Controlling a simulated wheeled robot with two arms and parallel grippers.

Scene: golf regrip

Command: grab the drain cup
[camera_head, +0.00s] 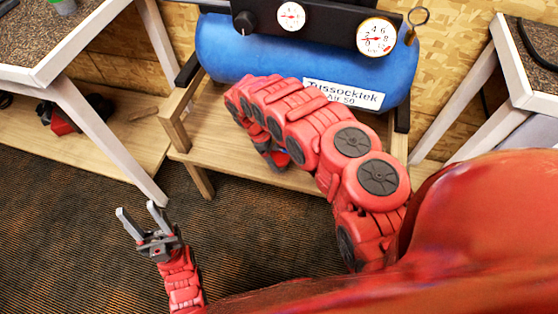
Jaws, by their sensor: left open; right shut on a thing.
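I cannot make out the drain cup for certain in the head view. My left gripper (137,207) is open and empty, fingers pointing up, over the dark carpet at the lower left. My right arm reaches up from the lower right and bends over the low wooden stand in front of the blue air tank (228,48). My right gripper (273,157) shows only as a small dark part under the bent wrist, below the tank. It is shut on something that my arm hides.
The tank carries two white gauges (376,36) (291,16) and a black knob (245,22). Its wooden stand (225,140) is low. A white-edged table (45,65) stands left, with a shelf (115,125) below. Another table (530,60) stands right. Carpet (80,250) is clear at lower left.

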